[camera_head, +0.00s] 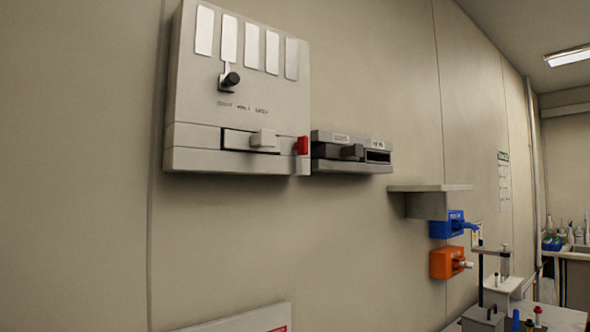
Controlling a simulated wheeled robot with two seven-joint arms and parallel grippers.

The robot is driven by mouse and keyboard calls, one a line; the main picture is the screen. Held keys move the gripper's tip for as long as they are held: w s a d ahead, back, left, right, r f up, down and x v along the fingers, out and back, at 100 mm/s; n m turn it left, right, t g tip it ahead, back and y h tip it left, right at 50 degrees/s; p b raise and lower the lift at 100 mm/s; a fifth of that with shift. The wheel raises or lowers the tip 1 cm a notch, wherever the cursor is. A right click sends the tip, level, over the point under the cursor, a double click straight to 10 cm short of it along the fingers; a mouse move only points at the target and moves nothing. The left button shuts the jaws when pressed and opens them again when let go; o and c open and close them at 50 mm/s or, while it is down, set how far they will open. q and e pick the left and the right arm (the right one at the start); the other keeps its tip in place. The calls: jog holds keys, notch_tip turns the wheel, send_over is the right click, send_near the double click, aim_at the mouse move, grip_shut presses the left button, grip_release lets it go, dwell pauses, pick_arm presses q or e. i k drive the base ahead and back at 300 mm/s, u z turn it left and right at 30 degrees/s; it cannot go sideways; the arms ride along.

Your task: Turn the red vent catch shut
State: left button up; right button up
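A small red catch (302,145) sits at the lower right edge of a large light grey wall box (215,100). I take it to be the vent catch; it looks like a short upright block, and I cannot tell whether it is turned open or shut. Just left of it, a pale grey knob (263,138) stands out from a slot in the box's lower band. Neither of my grippers shows in the head view.
A smaller grey unit (351,166) with a dark knob is mounted right of the box. A shelf (430,189) juts out further right, above blue (446,225) and orange (446,263) wall boxes. Equipment crowds the lower right. The wall below the large box is mostly bare.

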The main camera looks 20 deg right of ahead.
aim_at(301, 146)
jog(key=u, duration=0.85)
jog(key=i, duration=0.65)
jog(key=z, duration=1.45)
